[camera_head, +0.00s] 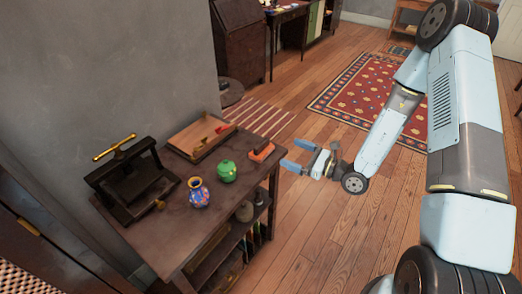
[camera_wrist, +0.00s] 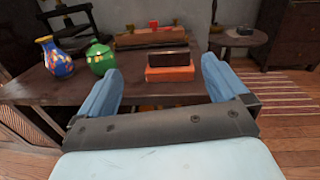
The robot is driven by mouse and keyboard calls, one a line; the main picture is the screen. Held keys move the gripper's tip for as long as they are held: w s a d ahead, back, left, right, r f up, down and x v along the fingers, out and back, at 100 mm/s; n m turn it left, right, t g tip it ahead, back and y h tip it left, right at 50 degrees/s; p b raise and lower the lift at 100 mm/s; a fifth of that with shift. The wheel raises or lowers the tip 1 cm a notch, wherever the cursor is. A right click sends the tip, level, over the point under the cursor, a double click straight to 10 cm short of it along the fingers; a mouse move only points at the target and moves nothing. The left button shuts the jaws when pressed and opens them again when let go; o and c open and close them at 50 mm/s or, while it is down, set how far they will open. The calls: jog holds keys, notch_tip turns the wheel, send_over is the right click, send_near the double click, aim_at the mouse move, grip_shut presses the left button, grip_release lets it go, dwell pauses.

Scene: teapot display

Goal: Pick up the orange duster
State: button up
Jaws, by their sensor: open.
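The orange duster (camera_head: 262,153) lies near the right edge of a dark wooden table. It has an orange body and a dark brown top part. In the wrist view the duster (camera_wrist: 171,73) shows straight ahead, between the two blue fingers and beyond them. My gripper (camera_head: 297,155) is open and empty, just off the table's right edge, with its fingers pointing at the duster. In the wrist view my gripper (camera_wrist: 160,78) has its fingers spread on both sides of the duster's outline, apart from it.
A green lidded pot (camera_head: 227,171) and a blue patterned vase (camera_head: 198,193) stand left of the duster on the table (camera_head: 183,236). A wooden tray (camera_head: 188,145) lies behind, and a black press (camera_head: 130,180) stands at the left. Open floor lies right of the table.

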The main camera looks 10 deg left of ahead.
aim_at(264, 144)
jog(key=shift+m+t+h, duration=0.4)
jog(key=shift+m+t, duration=0.3)
jog(key=shift+m, duration=0.2)
jog(key=w+a+f, duration=0.1)
jog(key=a, duration=0.1)
jog(key=w+a+f, duration=0.1)
jog(key=a, duration=0.2)
jog(key=w+a+f, duration=0.1)
jog(key=a, duration=0.1)
jog(key=shift+w+a, duration=0.3)
jog(key=shift+a, duration=0.05)
jog(key=shift+x, duration=2.65)
jog(key=shift+r, duration=0.15)
jog(key=shift+c, duration=0.5)
jog(key=c, duration=0.6)
